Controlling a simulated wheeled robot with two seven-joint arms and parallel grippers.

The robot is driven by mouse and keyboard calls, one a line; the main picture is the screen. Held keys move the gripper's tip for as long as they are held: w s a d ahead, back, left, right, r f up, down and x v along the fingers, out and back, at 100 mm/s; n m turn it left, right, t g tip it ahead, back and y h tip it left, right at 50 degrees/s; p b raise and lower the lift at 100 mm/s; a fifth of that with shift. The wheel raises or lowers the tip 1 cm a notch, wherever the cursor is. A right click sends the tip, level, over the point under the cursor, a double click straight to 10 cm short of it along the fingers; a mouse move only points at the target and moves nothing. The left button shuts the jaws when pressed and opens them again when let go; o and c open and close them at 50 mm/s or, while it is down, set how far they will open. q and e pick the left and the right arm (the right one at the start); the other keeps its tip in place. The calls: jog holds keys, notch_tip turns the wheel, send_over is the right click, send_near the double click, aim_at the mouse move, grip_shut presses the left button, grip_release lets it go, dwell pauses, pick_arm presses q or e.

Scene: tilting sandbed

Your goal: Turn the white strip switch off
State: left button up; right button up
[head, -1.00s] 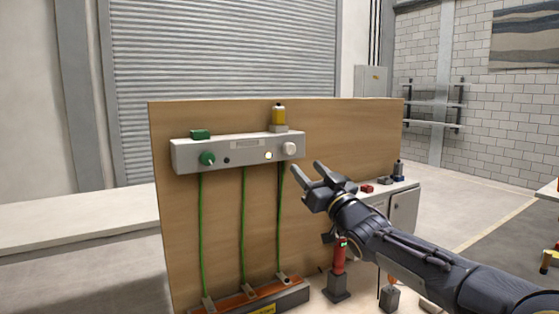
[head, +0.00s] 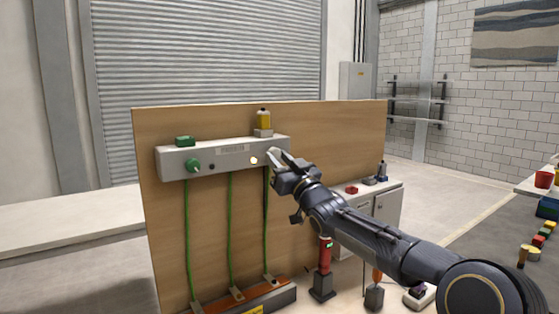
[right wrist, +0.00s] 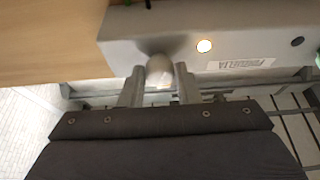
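The grey strip box (head: 222,155) is fixed on an upright wooden board. In the head view its right end, where the white switch knob sits, is mostly covered by my right gripper (head: 280,157). In the right wrist view the white knob (right wrist: 159,70) stands on the strip box (right wrist: 240,50), between the two fingertips of my right gripper (right wrist: 158,85). The fingers are apart, one on each side of the knob; I cannot tell whether they touch it. A lamp (right wrist: 204,46) beside the knob glows. My left gripper is not in view.
A green knob (head: 193,165) is on the strip's left part. A yellow-topped lamp (head: 263,121) and a green block (head: 185,141) sit on top. Green cables run down the wooden board (head: 330,130). A white cabinet (head: 390,205) stands behind my right arm.

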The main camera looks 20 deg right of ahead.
jog(key=c, duration=0.5)
jog(key=shift+o, duration=0.2)
jog(key=n+y+p, duration=0.1)
jog(key=n, duration=0.2)
jog(key=n+g+y+p, duration=0.1)
jog(key=n+p, duration=0.1)
jog(key=n+g+y+p, duration=0.1)
jog(key=n+y+p, duration=0.1)
jog(key=n, duration=0.1)
jog(key=shift+w+d+r+n, duration=0.1)
jog(key=shift+d+r+n, duration=0.15)
jog(key=shift+d+n, duration=0.05)
jog(key=n+p, duration=0.1)
jog(key=n, duration=0.1)
jog(key=n+g+y+p, duration=0.1)
jog(key=n, duration=0.1)
jog(key=shift+d+r+y, duration=0.1)
jog(key=shift+y, duration=0.2)
jog(key=shift+n+g+y+p, duration=0.3)
jog(key=shift+n+g+p, duration=0.6)
jog(key=shift+n, duration=0.9)
